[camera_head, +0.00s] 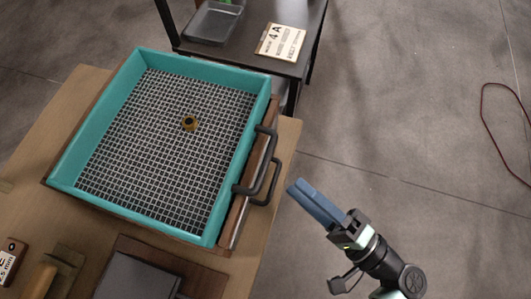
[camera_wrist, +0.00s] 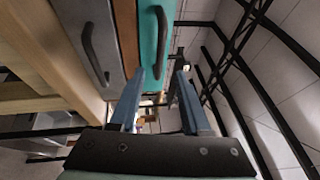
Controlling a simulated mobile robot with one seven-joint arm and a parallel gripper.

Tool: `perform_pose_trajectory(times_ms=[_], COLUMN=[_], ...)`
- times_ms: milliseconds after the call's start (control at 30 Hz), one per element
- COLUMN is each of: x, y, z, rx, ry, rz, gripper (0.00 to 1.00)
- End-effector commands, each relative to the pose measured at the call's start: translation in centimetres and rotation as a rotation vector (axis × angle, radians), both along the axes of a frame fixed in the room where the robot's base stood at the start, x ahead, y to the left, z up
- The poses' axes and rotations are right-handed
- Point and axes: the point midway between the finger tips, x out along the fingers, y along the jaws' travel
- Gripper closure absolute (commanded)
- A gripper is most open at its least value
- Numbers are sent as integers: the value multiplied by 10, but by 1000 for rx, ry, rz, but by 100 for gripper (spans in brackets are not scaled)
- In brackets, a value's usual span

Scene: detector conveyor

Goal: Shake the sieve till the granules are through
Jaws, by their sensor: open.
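The sieve (camera_head: 150,58) is a teal square frame with a wire mesh floor, lying on a wooden bench. One brass-coloured nut (camera_head: 189,123) sits on the mesh, and I make out no granules there. A dark handle (camera_head: 262,148) is on the sieve's right side; it also shows in the wrist view (camera_wrist: 161,38). A second dark handle (camera_head: 273,184) sits just below and outside it, on a grey front (camera_wrist: 72,15) under the sieve. My gripper (camera_head: 296,187), with blue fingers, is open and empty to the right of the handles, apart from them. What lies under the mesh is hidden.
The wooden bench (camera_head: 285,140) extends around the sieve. A dark flat box (camera_head: 138,277) and a labelled block (camera_head: 12,258) lie at the front left. A dark side table (camera_head: 225,52) holds a grey tray (camera_head: 212,22) and a "4 A" card (camera_head: 281,41). Floor at right is clear except a cable (camera_head: 483,112).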

Motion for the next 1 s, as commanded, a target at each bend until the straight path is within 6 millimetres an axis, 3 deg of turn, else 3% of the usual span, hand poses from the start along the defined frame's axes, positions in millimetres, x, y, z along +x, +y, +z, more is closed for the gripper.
perform_pose_trajectory(times_ms=[200,400,867,1000], x=[30,50,59,59], y=[37,59,68,68], z=[12,15,15,15], rx=[0,-1,-2,-2], ry=[1,0,0,0], rz=[5,4,1,1], gripper=[53,53,53,78])
